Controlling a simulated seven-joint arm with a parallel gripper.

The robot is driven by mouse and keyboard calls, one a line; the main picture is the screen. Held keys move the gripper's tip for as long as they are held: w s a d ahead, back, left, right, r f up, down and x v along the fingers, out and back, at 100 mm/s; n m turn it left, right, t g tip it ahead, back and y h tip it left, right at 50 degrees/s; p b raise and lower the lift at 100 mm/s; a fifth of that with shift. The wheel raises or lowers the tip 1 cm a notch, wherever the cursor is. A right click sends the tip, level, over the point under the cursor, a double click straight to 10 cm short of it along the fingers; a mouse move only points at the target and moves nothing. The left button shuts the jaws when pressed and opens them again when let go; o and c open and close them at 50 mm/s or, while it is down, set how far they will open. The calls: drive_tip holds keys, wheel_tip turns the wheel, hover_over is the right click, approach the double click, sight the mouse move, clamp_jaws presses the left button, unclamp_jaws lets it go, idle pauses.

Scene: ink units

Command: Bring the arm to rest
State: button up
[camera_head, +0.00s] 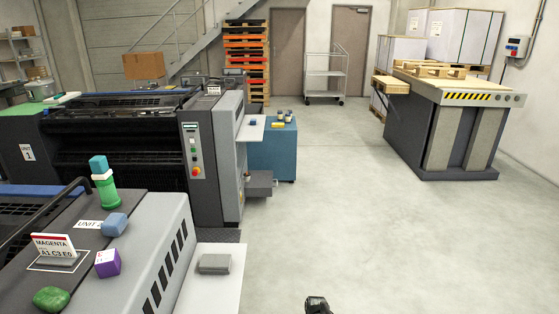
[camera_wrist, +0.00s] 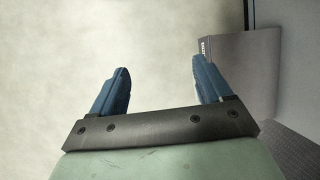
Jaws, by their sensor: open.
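My gripper shows in the wrist view (camera_wrist: 160,85) with its two blue fingers spread apart and nothing between them. It points at bare pale floor. In the head view, only a small dark part of my arm (camera_head: 317,305) shows at the bottom edge, over the floor and to the right of the press unit. The fingers are not visible in that view.
The near press unit (camera_head: 150,222) carries a green bottle-like object (camera_head: 106,194), a blue block (camera_head: 114,225), a purple cube (camera_head: 107,263), a green lump (camera_head: 51,299) and a MAGENTA card (camera_head: 53,245). A grey block (camera_head: 214,264) lies on a white shelf (camera_head: 222,292). Open floor (camera_head: 380,230) lies right.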

drive_tip(key=s+d+f, duration=0.1)
drive_tip(key=s+d, duration=0.1)
drive_tip(key=s, duration=0.7)
drive_tip(key=s+d+f+g, duration=0.1)
drive_tip(key=s+d+f, duration=0.1)
drive_tip(key=s, duration=0.8)
drive_tip(key=s+d+f+g+h, duration=0.1)
drive_tip(key=s+d+f, duration=0.1)
drive_tip(key=s, duration=0.8)
drive_tip(key=shift+d+f, duration=0.15)
drive_tip(key=shift+d, duration=0.3)
drive_tip(key=shift+s, duration=0.1)
